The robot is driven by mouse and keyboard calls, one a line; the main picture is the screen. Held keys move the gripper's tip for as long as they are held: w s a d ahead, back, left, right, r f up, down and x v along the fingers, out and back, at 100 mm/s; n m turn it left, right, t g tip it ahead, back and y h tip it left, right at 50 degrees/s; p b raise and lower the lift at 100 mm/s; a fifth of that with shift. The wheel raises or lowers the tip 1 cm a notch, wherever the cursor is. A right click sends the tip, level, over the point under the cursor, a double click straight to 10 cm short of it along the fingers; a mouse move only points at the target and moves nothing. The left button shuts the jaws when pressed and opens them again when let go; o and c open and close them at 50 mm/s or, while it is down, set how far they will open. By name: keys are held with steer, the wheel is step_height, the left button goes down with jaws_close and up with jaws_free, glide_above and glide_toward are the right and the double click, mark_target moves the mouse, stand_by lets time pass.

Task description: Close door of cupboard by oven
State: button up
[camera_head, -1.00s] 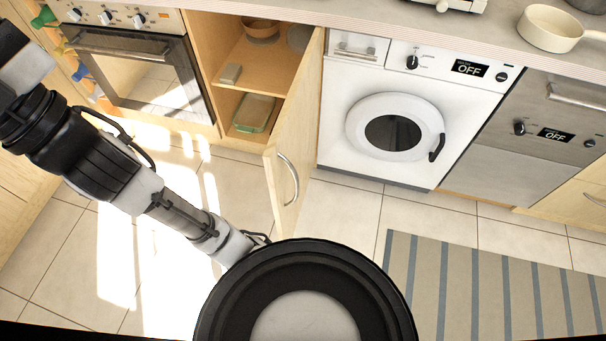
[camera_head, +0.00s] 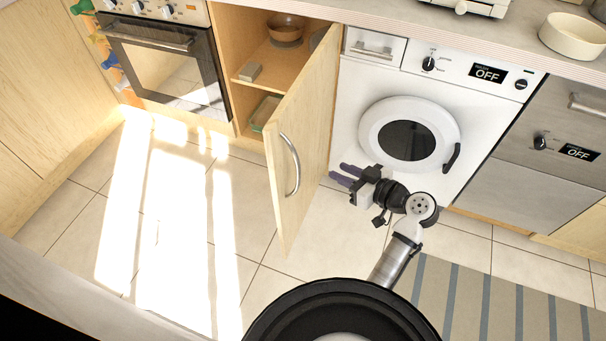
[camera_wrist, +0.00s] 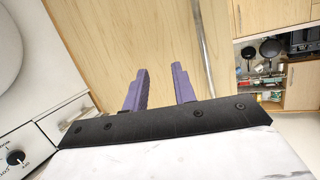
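The cupboard door (camera_head: 296,150) by the oven stands open, swung out toward me, with a curved silver handle (camera_head: 291,165) on its outer face. The open cupboard (camera_head: 258,72) shows shelves behind it. My gripper (camera_head: 345,174) is to the right of the door, its purple fingers pointing left at the outer face. In the wrist view, my gripper (camera_wrist: 160,88) has its fingers apart with nothing between them, and the door panel (camera_wrist: 110,35) fills the middle. The handle (camera_wrist: 203,45) is just right of the fingers. I cannot tell whether the fingertips touch the door.
The oven (camera_head: 165,65) is left of the cupboard. A white washing machine (camera_head: 370,90) stands to its right, close behind my gripper. A bowl (camera_head: 286,30) and a green-edged dish (camera_head: 263,112) sit inside the cupboard. The floor left of the door is clear.

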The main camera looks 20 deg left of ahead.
steer(key=s+d+f+n+g+y, duration=0.1)
steer(key=s+d+n+g+y, duration=0.1)
steer(key=s+n+y, duration=0.3)
steer(key=m+h+p, duration=0.1)
steer(key=m+p, duration=0.1)
steer(key=p, duration=0.2)
glide_above(298, 187)
steer(key=shift+w+a, duration=0.1)
steer(key=shift+w, duration=0.2)
jaws_close()
